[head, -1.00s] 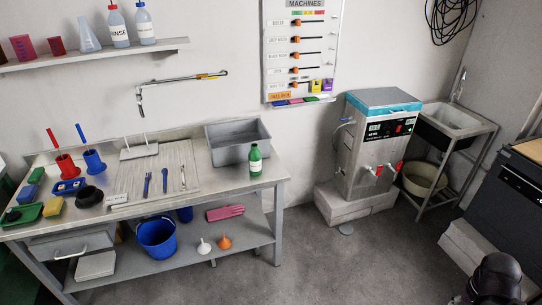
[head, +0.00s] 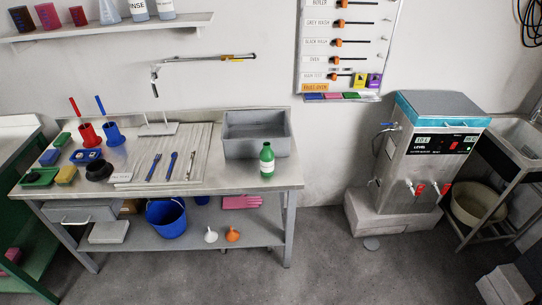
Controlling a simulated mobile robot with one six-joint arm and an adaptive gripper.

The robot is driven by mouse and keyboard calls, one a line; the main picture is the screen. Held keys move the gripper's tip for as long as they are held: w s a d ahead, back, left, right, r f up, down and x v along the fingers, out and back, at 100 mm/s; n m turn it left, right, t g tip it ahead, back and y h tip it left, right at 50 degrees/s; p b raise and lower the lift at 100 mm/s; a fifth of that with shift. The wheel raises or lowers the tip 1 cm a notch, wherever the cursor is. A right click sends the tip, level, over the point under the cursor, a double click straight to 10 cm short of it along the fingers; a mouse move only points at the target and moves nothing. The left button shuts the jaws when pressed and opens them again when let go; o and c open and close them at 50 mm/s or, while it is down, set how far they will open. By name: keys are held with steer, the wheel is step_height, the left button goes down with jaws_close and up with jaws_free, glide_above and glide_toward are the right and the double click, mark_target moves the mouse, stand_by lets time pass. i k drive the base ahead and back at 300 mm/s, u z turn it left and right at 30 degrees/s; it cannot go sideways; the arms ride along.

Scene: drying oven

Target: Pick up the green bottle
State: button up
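The green bottle (head: 267,162) stands upright near the right end of the metal workbench (head: 222,180). It has a green cap and a white label with dark print. It stands just in front of the grey bin, and nothing covers it. My gripper is not in the head view.
A grey bin (head: 240,147) sits behind the bottle on the bench. Tools lie on a ribbed mat to its left. A blue bucket (head: 166,215) and funnels are on the lower shelf. A machine (head: 420,160) stands to the right. The floor in front is clear.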

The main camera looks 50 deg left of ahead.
mark_target(266, 155)
steer(key=u, duration=0.4)
steer(key=i, duration=0.6)
steer(key=u, duration=0.75)
steer(key=i, duration=0.4)
steer(key=u, duration=0.25)
